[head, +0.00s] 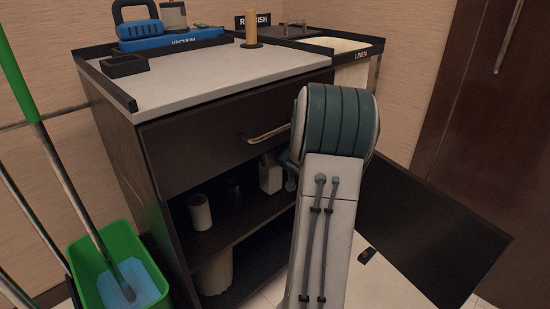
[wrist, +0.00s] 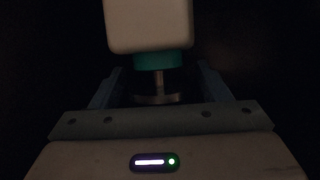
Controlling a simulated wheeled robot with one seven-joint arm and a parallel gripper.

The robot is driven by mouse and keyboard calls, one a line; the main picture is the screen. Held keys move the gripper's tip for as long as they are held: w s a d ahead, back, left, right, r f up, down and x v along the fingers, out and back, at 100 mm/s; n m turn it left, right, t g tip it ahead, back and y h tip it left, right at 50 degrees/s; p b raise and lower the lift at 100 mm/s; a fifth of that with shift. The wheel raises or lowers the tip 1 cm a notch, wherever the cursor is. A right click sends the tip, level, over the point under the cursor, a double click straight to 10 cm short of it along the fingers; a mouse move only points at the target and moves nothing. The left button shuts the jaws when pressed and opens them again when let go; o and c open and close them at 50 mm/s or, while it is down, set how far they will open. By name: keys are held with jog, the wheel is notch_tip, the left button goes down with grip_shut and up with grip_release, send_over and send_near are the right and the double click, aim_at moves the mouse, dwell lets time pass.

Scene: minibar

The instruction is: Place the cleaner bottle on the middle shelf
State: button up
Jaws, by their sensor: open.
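The cleaner bottle looks to be the white bottle (head: 270,175) standing on the middle shelf (head: 228,226) of the dark cabinet, near the shelf's right part. In the wrist view a pale bottle body (wrist: 148,25) with a teal collar and a thin neck fills the top middle. My gripper (wrist: 156,82) is open, with one finger on each side of the collar and neck. No contact between fingers and bottle is visible. In the head view my arm hides most of my gripper (head: 290,178), which is inside the cabinet beside the bottle.
A beige container (head: 215,273) is below. A drawer handle (head: 268,133) juts out above the opening. The open door (head: 430,235) is at right, a green bucket (head: 120,272) at left.

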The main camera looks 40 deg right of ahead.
jog(key=shift+s+r+p, duration=0.3)
jog(key=shift+s+r, duration=0.05)
jog(key=p+v, duration=0.2)
jog(key=shift+s+r, duration=0.2)
jog(key=shift+s, duration=0.05)
jog(key=s+a+p, duration=0.2)
jog(key=s+p, duration=0.1)
jog(key=s, duration=0.8)
jog(key=shift+s+a+f, duration=0.15)
jog(key=shift+s+f, duration=0.15)
jog(key=shift+f, duration=0.05)
